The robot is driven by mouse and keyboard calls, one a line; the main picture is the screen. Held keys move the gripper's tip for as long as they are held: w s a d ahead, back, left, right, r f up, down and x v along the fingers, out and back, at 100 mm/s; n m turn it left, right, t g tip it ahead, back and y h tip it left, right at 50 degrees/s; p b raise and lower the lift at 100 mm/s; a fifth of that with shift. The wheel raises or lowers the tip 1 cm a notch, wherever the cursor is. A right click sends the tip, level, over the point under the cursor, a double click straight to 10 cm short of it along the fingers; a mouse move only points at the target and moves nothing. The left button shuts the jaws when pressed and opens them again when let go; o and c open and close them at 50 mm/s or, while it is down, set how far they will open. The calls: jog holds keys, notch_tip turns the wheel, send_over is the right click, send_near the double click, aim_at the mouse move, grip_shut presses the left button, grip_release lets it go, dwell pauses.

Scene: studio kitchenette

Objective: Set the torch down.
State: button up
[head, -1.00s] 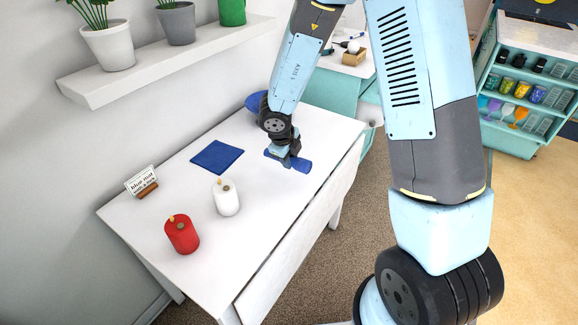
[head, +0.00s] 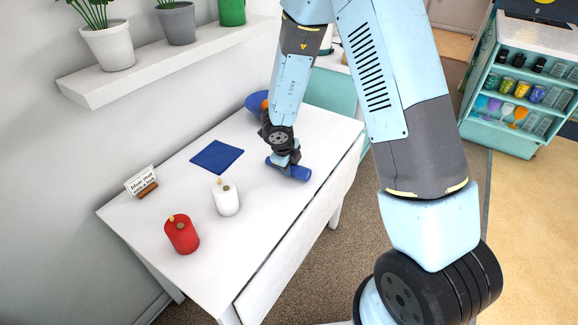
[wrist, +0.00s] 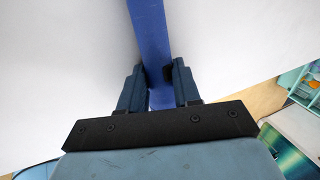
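The torch is a blue cylinder (head: 298,173), lying level at the right side of the white table, very low over its top. Whether it touches the table I cannot tell. My gripper (head: 284,163) points down and is shut on the torch. In the wrist view my gripper's two fingers (wrist: 160,88) sit on either side of the torch (wrist: 151,35), which runs away between them. The part of the torch under my gripper is hidden in the head view.
The white table (head: 255,215) holds a blue mat (head: 217,157), a white candle (head: 225,198), a red candle (head: 182,236), a small sign (head: 141,181) and a blue bowl (head: 257,102) behind my wrist. The table is clear in front of the torch.

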jog(key=shift+o, duration=0.5)
jog(key=shift+a+r, duration=0.1)
jog(key=shift+r, duration=0.45)
jog(key=v, duration=1.1)
jog(key=w+d+r+n+t+y, duration=0.1)
jog(key=w+r+n+t+y, duration=0.15)
jog(key=r+n, duration=0.45)
jog(key=w+d+r+n+t+y, duration=0.15)
jog(key=r+t, duration=0.25)
jog(key=r, duration=0.8)
jog(key=s+d+r+n+y, duration=0.1)
jog(key=s+r+n+y, duration=0.2)
jog(key=s+r+n, duration=0.45)
jog(key=s+d+n+g+h, duration=0.4)
jog(key=s+d+n, duration=0.5)
jog(key=s+d, duration=0.6)
jog(key=s, duration=0.4)
jog(key=shift+s+d+r+h, duration=0.25)
jog(key=shift+d+r+h, duration=0.15)
